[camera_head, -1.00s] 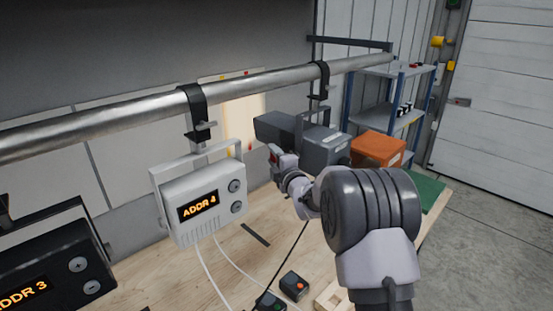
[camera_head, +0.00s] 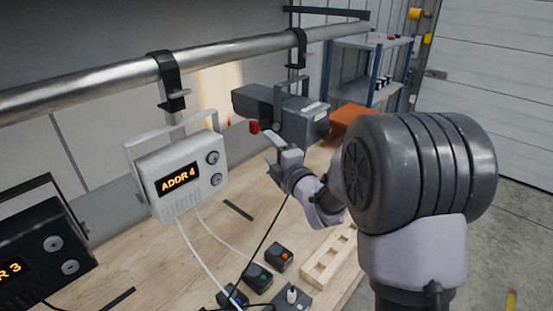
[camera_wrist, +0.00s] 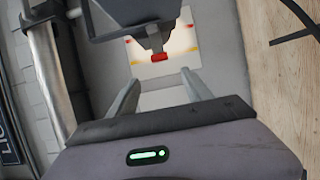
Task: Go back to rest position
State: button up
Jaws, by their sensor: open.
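My gripper (camera_head: 266,142) is at the near left side of a dark grey box-shaped fixture (camera_head: 285,112) that hangs from the pipe. In the wrist view my gripper (camera_wrist: 160,88) has its two fingers apart with nothing held between them. A red-tipped part (camera_wrist: 160,57) of the hanging fixture shows just beyond and between the fingertips. The red tip also shows in the head view (camera_head: 254,127), close to the fingers. I cannot tell whether they touch. My arm comes in from the right and hides part of the bench.
A metal pipe (camera_head: 90,90) with black clamps crosses above the wooden bench (camera_head: 150,270). A white "ADDR 4" unit (camera_head: 178,180) and a black unit (camera_head: 40,245) hang at left. Small button boxes (camera_head: 278,256), cables and a wooden frame (camera_head: 328,262) lie on the bench. A shelf (camera_head: 372,62) stands behind.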

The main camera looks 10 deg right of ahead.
jog(key=v, duration=0.4)
jog(key=s+d+f+m+g+h+b, duration=0.35)
jog(key=s+f+m+h+b, duration=0.2)
jog(key=s+m+b, duration=0.6)
jog(key=s+a+f+m+g+y+b, duration=0.1)
jog(key=s+f+m, duration=0.3)
jog(key=s, duration=0.4)
jog(key=s+a+f+m+g+y+b, duration=0.1)
jog(key=s+a+f+m+g, duration=0.3)
jog(key=s, duration=0.4)
jog(key=s+a+f+m+g+y+b, duration=0.1)
jog(key=s+a+f+m+g+b, duration=0.1)
jog(key=s, duration=0.6)
notch_tip(320, 180, down, 2)
jog(key=a+m+g, duration=0.1)
jog(key=m, duration=0.2)
jog(key=shift+f, duration=0.2)
